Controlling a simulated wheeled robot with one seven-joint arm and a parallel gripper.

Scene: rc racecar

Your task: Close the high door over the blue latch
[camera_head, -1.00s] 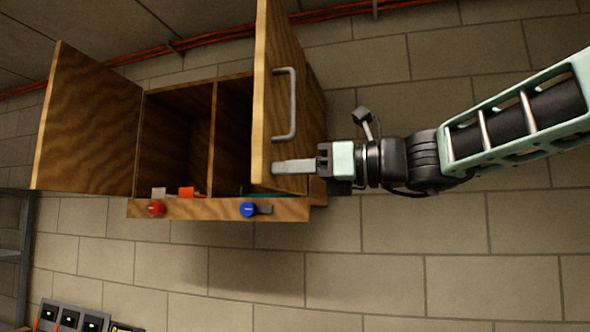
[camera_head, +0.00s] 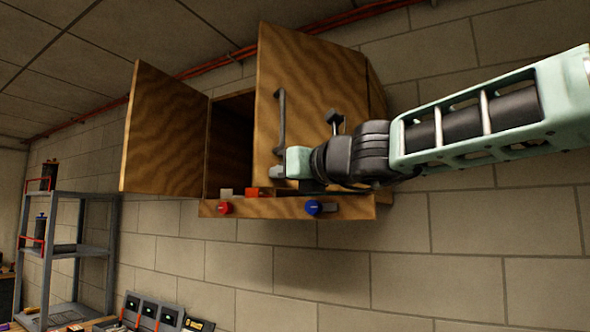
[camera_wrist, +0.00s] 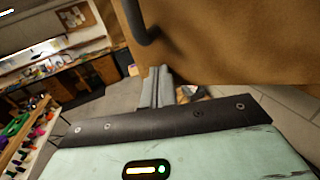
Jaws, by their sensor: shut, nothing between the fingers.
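The wooden cabinet (camera_head: 232,150) hangs on the wall, with the blue latch (camera_head: 313,207) on its bottom rail at the right. The door over the blue latch (camera_head: 315,90) is partly open, its handle side standing out from the cabinet. It covers the right compartment from view. Its grey handle (camera_head: 281,120) is at the left edge; the handle also shows in the wrist view (camera_wrist: 140,25). My gripper (camera_head: 277,172) is shut and empty at the door's lower left, below the handle, at its outer face. Its fingers (camera_wrist: 157,88) are together in the wrist view; contact is unclear.
The left door (camera_head: 165,130) stands wide open. A red latch (camera_head: 224,208) and a white and an orange block (camera_head: 252,191) are at the bottom rail. A grey shelf (camera_head: 70,240) stands at the left. The wall below the cabinet is bare.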

